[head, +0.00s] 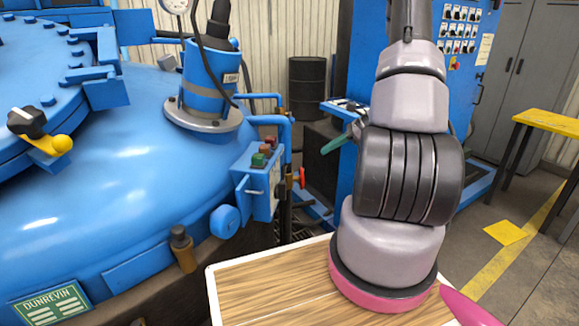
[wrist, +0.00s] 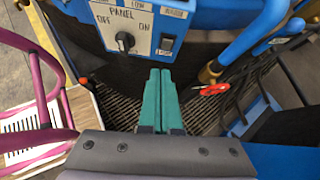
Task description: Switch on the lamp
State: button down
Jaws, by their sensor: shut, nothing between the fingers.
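A white plate (wrist: 110,27) in the wrist view is marked PANEL, OFF at left and ON at right. A black rotary knob (wrist: 124,41) sits below and between these words; which way it points is too small to tell. No lamp can be made out for certain. My gripper (wrist: 160,72) has two green fingers pressed together, with nothing between them. Its tips are below and right of the knob in the picture, apart from it. In the head view my gripper (head: 328,147) shows beside my arm, near a blue cabinet (head: 463,70).
A large blue furnace vessel (head: 120,150) fills the left, with a small button box (head: 262,180) at its side. A red valve handle (wrist: 210,90) is right of my fingers in the wrist view. A yellow-topped table (head: 550,123) stands at right.

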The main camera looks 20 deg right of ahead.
jog(key=f, duration=0.1)
jog(key=d+f+m, duration=0.1)
jog(key=shift+w+f+t, duration=0.1)
jog(key=shift+f+t, duration=0.2)
jog(key=shift+f, duration=0.1)
jog(key=shift+a, duration=0.1)
send_near(285, 172)
jog(key=x, duration=0.5)
jog(key=shift+w+d+f, duration=0.2)
jog(key=shift+w+d, duration=0.1)
jog(key=shift+d, duration=0.05)
jog(key=shift+w+a, duration=0.25)
jog(key=shift+a, duration=0.1)
jog(key=shift+r, duration=0.1)
